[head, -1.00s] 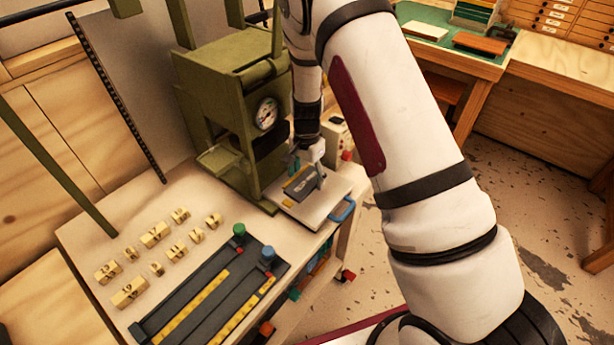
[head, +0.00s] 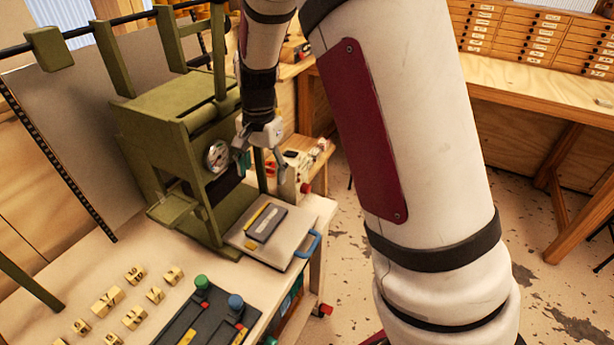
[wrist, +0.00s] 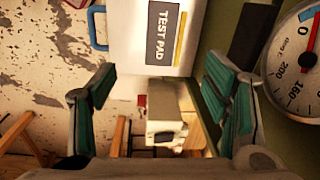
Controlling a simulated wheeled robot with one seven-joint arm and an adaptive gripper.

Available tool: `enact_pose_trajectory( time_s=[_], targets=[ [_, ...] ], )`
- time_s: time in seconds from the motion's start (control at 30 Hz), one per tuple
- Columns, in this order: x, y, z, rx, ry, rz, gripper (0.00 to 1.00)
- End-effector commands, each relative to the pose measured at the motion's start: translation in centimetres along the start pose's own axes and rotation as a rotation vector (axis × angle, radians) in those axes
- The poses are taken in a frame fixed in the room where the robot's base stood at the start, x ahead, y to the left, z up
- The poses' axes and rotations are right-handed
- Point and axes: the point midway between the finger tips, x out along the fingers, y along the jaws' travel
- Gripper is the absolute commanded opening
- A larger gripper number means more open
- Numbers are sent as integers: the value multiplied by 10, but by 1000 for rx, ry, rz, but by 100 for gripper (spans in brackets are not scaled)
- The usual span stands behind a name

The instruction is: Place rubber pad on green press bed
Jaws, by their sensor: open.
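The dark rubber pad (head: 266,223) lies flat on a pale plate with a blue handle (head: 244,245), in front of the green press (head: 165,125). My gripper (head: 262,170) is open and empty, above and behind the pad, close to the press front. In the wrist view its teal finger pads (wrist: 160,98) stand wide apart with nothing between them.
The press's round gauge (wrist: 297,72) is close to my right finger in the wrist view. A small control box (head: 290,180) is beside the press.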

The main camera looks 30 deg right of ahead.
Motion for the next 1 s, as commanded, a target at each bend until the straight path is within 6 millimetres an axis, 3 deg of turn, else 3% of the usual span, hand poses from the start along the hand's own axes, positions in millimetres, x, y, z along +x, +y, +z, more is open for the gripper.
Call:
enact_pose_trajectory(
  time_s=[0.03,0.2,0.5,0.73,1.0],
  targets=[
    [-22,6,6,-35,5,-29,70],
    [-80,32,32,-183,30,-100,70],
    [-154,90,84,-454,132,-185,70],
    [-186,142,125,-661,254,-201,70],
    [-194,189,159,-841,384,-171,70]
  ],
)
